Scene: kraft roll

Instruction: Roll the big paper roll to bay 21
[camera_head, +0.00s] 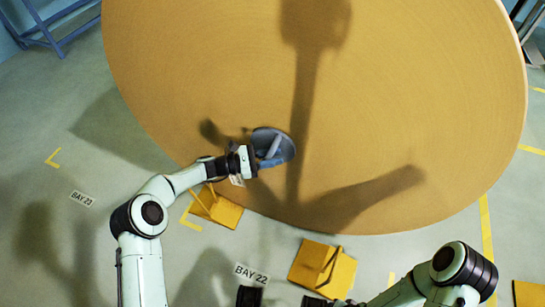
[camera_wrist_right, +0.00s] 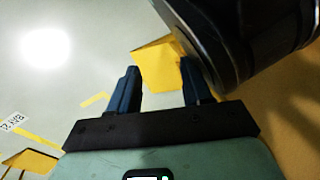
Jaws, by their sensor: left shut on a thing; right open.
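The big brown paper roll (camera_head: 420,110) fills the upper middle of the head view, its round flat face toward me. A dark blue-grey round core piece (camera_head: 287,147) with a bar across it sits low on that face. My left gripper (camera_head: 262,157) is shut on this core piece, its fingers partly hidden. My right gripper (camera_wrist_right: 160,88) is open and empty in the right wrist view, with bare floor and a yellow wedge beyond its fingers.
A yellow wedge (camera_head: 218,210) lies at the roll's lower left edge, another (camera_head: 322,266) lies in front, and a third (camera_head: 530,293) is at lower right. Yellow marks (camera_head: 53,157) line the floor. A blue frame (camera_head: 50,25) stands at upper left. Floor at left is clear.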

